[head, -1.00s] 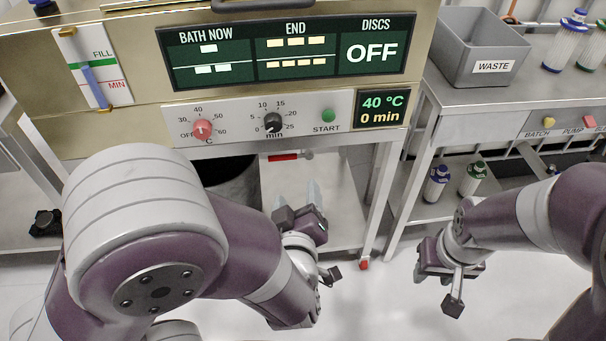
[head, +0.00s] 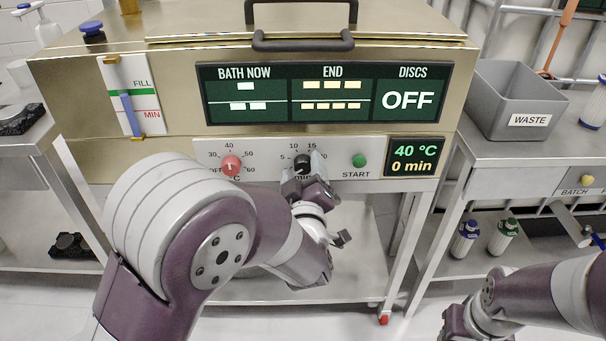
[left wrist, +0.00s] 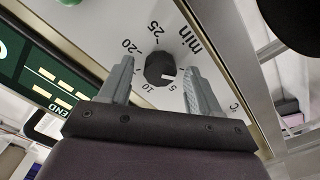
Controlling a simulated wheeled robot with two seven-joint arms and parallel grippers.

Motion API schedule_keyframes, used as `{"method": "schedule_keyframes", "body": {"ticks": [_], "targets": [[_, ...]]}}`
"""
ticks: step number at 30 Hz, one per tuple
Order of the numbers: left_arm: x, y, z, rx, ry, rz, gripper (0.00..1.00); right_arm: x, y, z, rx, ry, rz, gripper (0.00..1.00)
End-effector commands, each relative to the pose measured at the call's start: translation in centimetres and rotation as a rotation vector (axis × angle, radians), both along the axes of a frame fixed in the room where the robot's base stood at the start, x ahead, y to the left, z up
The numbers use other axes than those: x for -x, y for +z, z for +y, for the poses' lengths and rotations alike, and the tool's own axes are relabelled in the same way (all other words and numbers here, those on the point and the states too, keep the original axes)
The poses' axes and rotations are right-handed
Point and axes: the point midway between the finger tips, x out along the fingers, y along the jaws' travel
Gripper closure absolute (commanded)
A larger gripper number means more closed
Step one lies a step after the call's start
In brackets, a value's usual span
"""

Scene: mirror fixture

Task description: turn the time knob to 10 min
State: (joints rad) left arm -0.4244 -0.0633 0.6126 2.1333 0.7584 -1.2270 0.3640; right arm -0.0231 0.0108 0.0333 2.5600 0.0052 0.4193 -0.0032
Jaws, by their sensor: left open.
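The black time knob (head: 302,160) sits on the white control strip of the bath unit, partly hidden by my left gripper (head: 303,178) in the head view. In the left wrist view the knob (left wrist: 159,68) shows between the two fingers of my open left gripper (left wrist: 160,82), with a gap on each side. Its white mark points to the unnumbered side just before 5. The display (head: 413,160) reads 40 °C and 0 min. My right gripper (head: 466,325) is at the bottom right, cut off by the edge, its fingers out of view.
The red temperature knob (head: 231,166) is left of the time knob, and the green START button (head: 359,160) is right of it. A grey WASTE bin (head: 515,100) stands on the right table. The large panel (head: 325,92) above shows DISCS OFF.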

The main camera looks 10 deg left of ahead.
Motion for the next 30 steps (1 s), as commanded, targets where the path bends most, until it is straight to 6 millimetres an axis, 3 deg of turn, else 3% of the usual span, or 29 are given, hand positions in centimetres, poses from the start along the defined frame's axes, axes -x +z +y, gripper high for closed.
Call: {"method": "schedule_keyframes", "body": {"ticks": [5,10,20,30], "targets": [[0.0,0.0,0.0,0.0,0.0,0.0,0.37,0.0,0.0,0.0,0.0,0.0,0.0,0.57],[0.0,0.0,0.0,0.0,0.0,0.0,0.93,0.0,0.0,0.0,0.0,0.0,0.0,0.57],[0.0,0.1,0.0,-0.031,0.0,0.011,0.93,0.0,0.5,0.0,0.0,0.0,0.0,0.57],[0.1,0.4,0.0,-0.244,0.001,0.075,0.93,0.0,2.7,0.0,0.0,0.0,0.0,0.57]]}}
